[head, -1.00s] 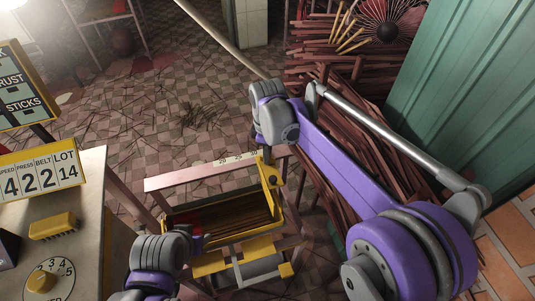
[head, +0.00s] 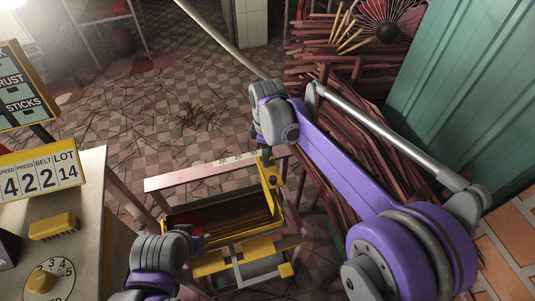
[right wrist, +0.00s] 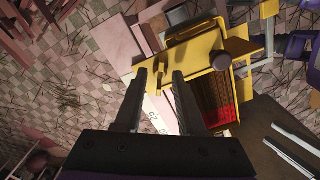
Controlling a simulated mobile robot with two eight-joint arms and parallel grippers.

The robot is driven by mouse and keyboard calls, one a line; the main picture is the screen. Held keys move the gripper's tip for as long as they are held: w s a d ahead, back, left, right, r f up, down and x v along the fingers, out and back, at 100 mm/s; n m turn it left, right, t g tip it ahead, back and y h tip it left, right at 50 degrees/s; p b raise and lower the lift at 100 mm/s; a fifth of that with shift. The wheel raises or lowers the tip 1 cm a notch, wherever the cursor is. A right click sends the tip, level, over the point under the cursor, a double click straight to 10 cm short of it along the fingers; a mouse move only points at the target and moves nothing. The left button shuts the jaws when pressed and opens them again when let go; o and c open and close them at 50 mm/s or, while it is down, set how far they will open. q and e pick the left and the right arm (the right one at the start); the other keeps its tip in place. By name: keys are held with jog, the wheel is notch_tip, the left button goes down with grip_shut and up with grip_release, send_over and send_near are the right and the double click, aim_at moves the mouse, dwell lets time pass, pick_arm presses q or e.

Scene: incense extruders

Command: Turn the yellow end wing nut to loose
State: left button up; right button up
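A yellow end piece (head: 269,172) with a dark round spot stands at the right end of a yellow-edged tray (head: 222,238). In the right wrist view the yellow end plate (right wrist: 205,56) carries a dull round knob; I cannot clearly make out the wing nut's wings. My right gripper (head: 266,154) points down just above the end piece in the head view. In the right wrist view its two fingers (right wrist: 160,73) are apart, with no object clearly held between them. My left gripper (head: 198,241) is by the tray's left side, its fingers mostly hidden.
A pale ruled bar (head: 205,175) runs behind the tray. A console (head: 65,245) with a dial stands at left. Reddish stick bundles (head: 350,160) and a green corrugated panel (head: 460,90) are at right.

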notch_tip(320, 180, up, 11)
jog(key=shift+p, duration=0.4)
dwell(0.5)
jog(key=s+d+f+m+t+p, duration=0.1)
jog(key=s+d+m+t+p, duration=0.15)
jog(key=s+d+m, duration=0.7)
jog(key=s+d+f+m+t, duration=0.3)
jog(key=s+d+f+m, duration=0.3)
jog(key=s, duration=0.7)
jog(key=shift+d+f, duration=0.95)
jog(key=shift+d, duration=0.2)
